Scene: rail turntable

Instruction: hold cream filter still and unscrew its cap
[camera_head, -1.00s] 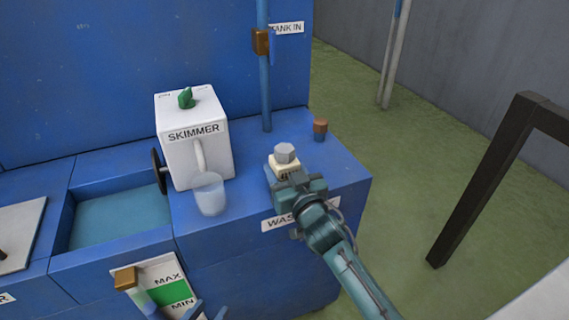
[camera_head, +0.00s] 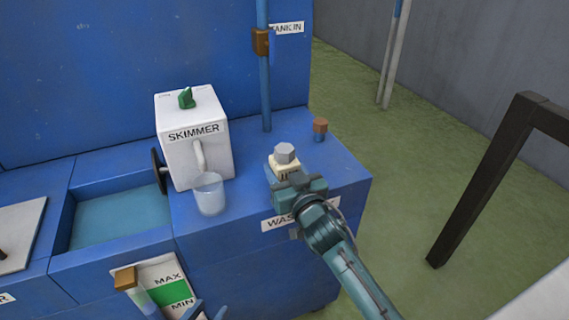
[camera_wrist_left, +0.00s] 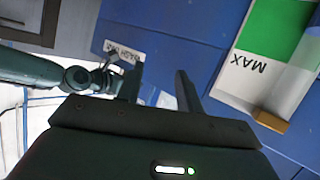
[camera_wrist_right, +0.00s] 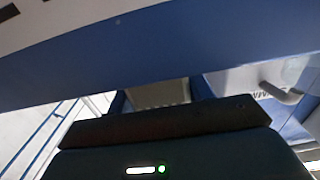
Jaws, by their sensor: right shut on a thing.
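The cream filter (camera_head: 283,167) stands on the blue bench top near its right front, with a grey faceted cap (camera_head: 285,152) on top. My right gripper (camera_head: 290,182) reaches it from the front and is shut on its cream body, below the cap. In the right wrist view a pale surface, likely the filter (camera_wrist_right: 158,94), shows between the fingers. The cap is clear of both grippers. My left gripper (camera_wrist_left: 158,85) is open and empty, with its fingers apart in front of the blue bench; only its fingertips show at the bottom of the head view (camera_head: 207,309).
A white skimmer box (camera_head: 193,140) with a clear cup (camera_head: 209,194) stands left of the filter. A small brown-capped fitting (camera_head: 320,130) is behind it, and a vertical blue pipe (camera_head: 265,80) rises at the back. A MAX/MIN gauge (camera_head: 168,285) is at the front.

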